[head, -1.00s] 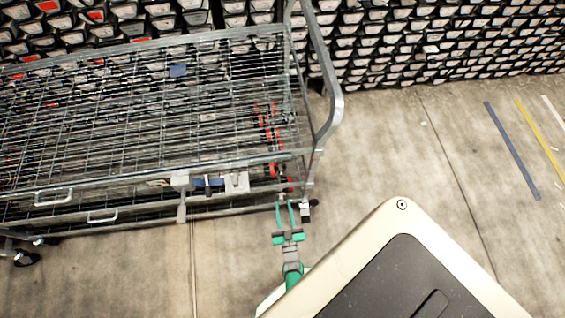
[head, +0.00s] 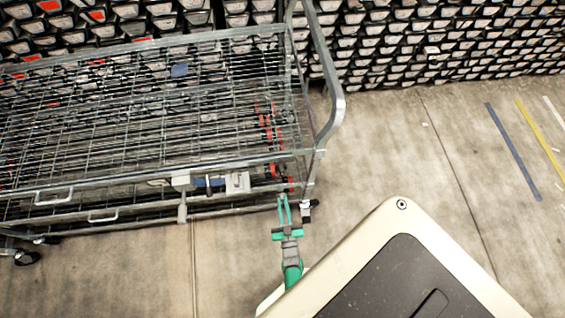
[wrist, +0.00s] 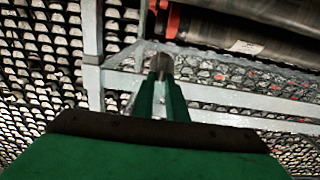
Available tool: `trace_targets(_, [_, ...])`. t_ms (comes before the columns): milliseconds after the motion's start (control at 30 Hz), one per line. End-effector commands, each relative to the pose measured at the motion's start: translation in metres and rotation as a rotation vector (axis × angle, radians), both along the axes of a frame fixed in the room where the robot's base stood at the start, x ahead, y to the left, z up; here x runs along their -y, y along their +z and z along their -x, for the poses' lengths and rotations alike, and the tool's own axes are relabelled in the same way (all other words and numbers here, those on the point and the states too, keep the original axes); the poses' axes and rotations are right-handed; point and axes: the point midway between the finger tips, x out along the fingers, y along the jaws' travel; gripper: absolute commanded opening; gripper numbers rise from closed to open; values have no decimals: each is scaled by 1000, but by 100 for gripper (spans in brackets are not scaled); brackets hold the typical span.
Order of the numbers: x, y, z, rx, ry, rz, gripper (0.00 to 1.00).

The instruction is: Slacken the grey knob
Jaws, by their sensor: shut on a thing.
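The grey knob (wrist: 161,65) shows in the wrist view as a small rounded grey piece at the tips of my green fingers, in front of a pale metal frame. My gripper (wrist: 160,80) is shut on the knob, with one finger on each side of it. In the head view my gripper (head: 284,200) reaches up to the lower right corner of the wire cage trolley (head: 240,164). The knob is too small to make out clearly there.
Red-and-dark cylinders (wrist: 235,35) lie just behind the frame in the wrist view. A caster (head: 308,206) stands close right of my gripper. Racks of dark bins (head: 430,45) fill the back.

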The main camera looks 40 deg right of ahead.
Motion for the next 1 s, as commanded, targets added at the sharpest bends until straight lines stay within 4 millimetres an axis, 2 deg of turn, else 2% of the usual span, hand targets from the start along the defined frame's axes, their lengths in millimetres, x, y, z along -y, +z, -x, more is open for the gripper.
trace_targets(267, [-4,0,-3,-72,4,118,0])
trace_targets(1000, [-14,-6,-8,-431,5,706,0])
